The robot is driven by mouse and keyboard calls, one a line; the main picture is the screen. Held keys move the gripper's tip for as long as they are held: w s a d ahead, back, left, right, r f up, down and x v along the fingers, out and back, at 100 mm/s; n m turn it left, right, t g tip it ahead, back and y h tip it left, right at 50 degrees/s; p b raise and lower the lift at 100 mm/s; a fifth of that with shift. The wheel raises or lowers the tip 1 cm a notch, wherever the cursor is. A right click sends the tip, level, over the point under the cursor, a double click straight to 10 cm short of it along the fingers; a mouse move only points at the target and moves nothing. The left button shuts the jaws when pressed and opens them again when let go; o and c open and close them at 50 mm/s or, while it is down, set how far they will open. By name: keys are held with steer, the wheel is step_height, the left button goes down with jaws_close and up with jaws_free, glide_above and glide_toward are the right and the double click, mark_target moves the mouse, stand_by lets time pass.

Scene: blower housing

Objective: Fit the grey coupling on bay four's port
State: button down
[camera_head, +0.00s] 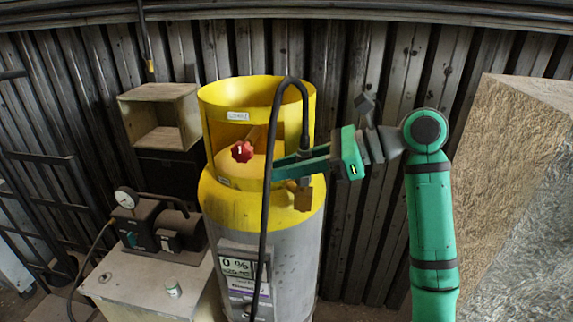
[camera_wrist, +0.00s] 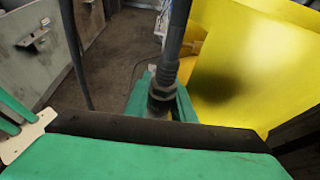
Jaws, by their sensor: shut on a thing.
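My gripper (camera_head: 290,166) reaches in from the right, in front of the yellow collar of a gas cylinder (camera_head: 262,205). Its green fingers are shut on the dark grey coupling (camera_head: 305,142) at the end of a black hose (camera_head: 264,200). The wrist view shows the coupling (camera_wrist: 162,92) upright between the fingers, with the hose rising from it. The hose arches up over the collar and drops down the cylinder's front. A red handwheel (camera_head: 242,151) shows in the collar's opening, left of my fingertips. I cannot make out bay four's port or a bay number.
A small brass-coloured block (camera_head: 303,198) shows just below my fingers. At left, a pump with a gauge (camera_head: 126,197) stands on a pale box, below an open wooden box (camera_head: 160,115). A large rough block (camera_head: 510,180) stands at right. Corrugated wall closes the back.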

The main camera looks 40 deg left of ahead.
steer(key=shift+f, duration=0.9)
steer(key=c, duration=1.4)
jaws_free()
steer(key=shift+c, duration=0.2)
steer(key=v, duration=1)
steer(key=shift+d, duration=0.35)
steer(key=shift+w+r, duration=0.15)
